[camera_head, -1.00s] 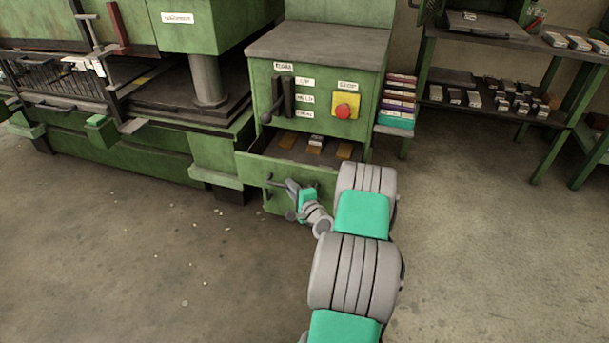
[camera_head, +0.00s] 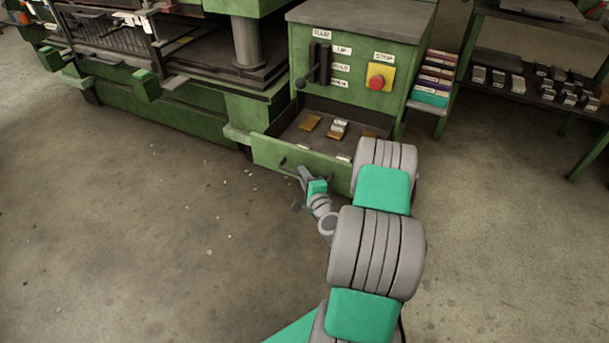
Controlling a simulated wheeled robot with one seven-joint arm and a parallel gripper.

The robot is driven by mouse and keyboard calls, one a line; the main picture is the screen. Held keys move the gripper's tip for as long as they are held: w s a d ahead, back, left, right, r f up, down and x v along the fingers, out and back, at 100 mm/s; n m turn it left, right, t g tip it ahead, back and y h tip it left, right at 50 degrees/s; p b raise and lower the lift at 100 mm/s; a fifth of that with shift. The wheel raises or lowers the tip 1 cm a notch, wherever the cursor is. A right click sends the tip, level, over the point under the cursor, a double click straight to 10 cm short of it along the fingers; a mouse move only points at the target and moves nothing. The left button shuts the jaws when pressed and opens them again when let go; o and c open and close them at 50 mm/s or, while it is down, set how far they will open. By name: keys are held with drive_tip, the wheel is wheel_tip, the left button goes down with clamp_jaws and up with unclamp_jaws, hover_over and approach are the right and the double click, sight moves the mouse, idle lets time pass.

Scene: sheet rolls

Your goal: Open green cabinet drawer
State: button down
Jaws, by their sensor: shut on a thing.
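The green cabinet (camera_head: 355,70) stands at the upper middle with a grey top, a lever and a red stop button. Its drawer (camera_head: 265,150) is pulled out, and its dark inside shows small brown and pale blocks (camera_head: 311,122). The drawer handle (camera_head: 288,166) is a dark bar on the front panel. My gripper (camera_head: 304,177) is at the right part of this handle and shut on it. The arm hides the right end of the drawer front, and the fingertips are small in the view.
A green press machine (camera_head: 170,120) stands to the left of the cabinet. Several stacked binders (camera_head: 432,80) sit on a ledge to its right, beside a shelf (camera_head: 520,85) with small metal parts. The concrete floor (camera_head: 140,240) in front is open, with small pale debris.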

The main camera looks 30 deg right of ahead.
drive_tip(key=c, duration=1.5)
unclamp_jaws()
drive_tip(key=shift+o, duration=0.2)
drive_tip(key=v, duration=0.7)
drive_tip(key=shift+s+p, duration=0.35)
drive_tip(key=shift+w+a+r, duration=0.1)
drive_tip(key=shift+r, duration=0.05)
